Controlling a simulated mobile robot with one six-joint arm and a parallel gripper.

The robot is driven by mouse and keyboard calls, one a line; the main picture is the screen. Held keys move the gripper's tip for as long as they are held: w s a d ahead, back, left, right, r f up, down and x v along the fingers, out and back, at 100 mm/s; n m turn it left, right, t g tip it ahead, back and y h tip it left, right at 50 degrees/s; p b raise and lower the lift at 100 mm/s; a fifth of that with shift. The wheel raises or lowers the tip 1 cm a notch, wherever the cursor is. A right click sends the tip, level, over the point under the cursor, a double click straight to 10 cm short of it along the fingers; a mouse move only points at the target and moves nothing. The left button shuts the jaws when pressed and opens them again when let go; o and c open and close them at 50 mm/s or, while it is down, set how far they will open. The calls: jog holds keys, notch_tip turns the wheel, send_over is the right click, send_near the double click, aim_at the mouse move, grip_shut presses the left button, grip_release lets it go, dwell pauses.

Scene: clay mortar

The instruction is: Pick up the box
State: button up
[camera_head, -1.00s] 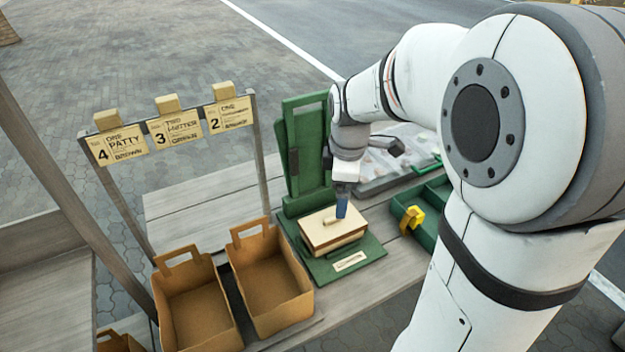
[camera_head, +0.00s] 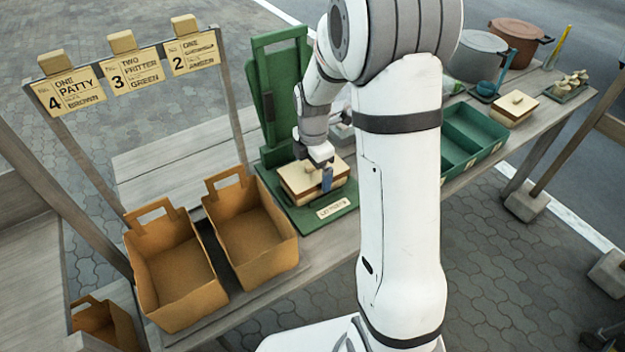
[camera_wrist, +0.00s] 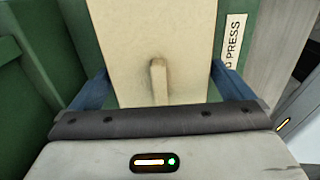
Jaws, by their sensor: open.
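The box (camera_head: 300,186) is cream-topped with brown sides and a small raised handle on its lid. It rests on the green press base (camera_head: 331,222). My gripper (camera_head: 322,180) is over the box, fingers pointing down. In the wrist view the box lid (camera_wrist: 150,30) with its handle (camera_wrist: 158,82) lies between the two blue fingers of my gripper (camera_wrist: 155,90). The fingers are apart, one on each side of the box. I cannot tell whether they touch its sides.
The press's tall green back (camera_head: 279,85) stands behind the box. Two open brown bags (camera_head: 172,270) (camera_head: 252,230) stand to the left, below a rack of order cards (camera_head: 130,68). A green compartment tray (camera_head: 475,135), another cream-lidded box (camera_head: 511,108) and pots (camera_head: 519,40) are to the right.

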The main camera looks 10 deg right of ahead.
jog(key=shift+f, duration=0.3)
jog(key=shift+c, duration=0.3)
jog(key=c, duration=0.8)
jog(key=shift+r, duration=0.15)
